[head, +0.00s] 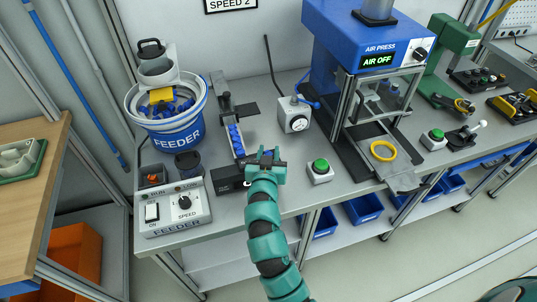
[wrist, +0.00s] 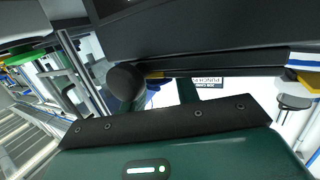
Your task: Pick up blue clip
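Several blue clips (head: 236,139) sit in a row on the narrow feeder track (head: 224,103). More blue pieces (head: 170,107) lie in the feeder bowl (head: 135,96). My gripper (head: 265,155) is at the front end of the track, just right of the row and close to a black block (head: 229,178). In the wrist view my green gripper body fills the bottom, and a small patch of blue (wrist: 153,88) shows past a dark round part. The fingertips are small in the head view and largely hidden in the wrist view. I cannot tell whether they touch a clip.
The feeder control box (head: 173,210) stands at the front left. A green button box (head: 319,171) is right of my gripper. A gauge box (head: 293,115) stands behind. The blue air press (head: 365,35) is at right, with a yellow ring (head: 383,151) at its front.

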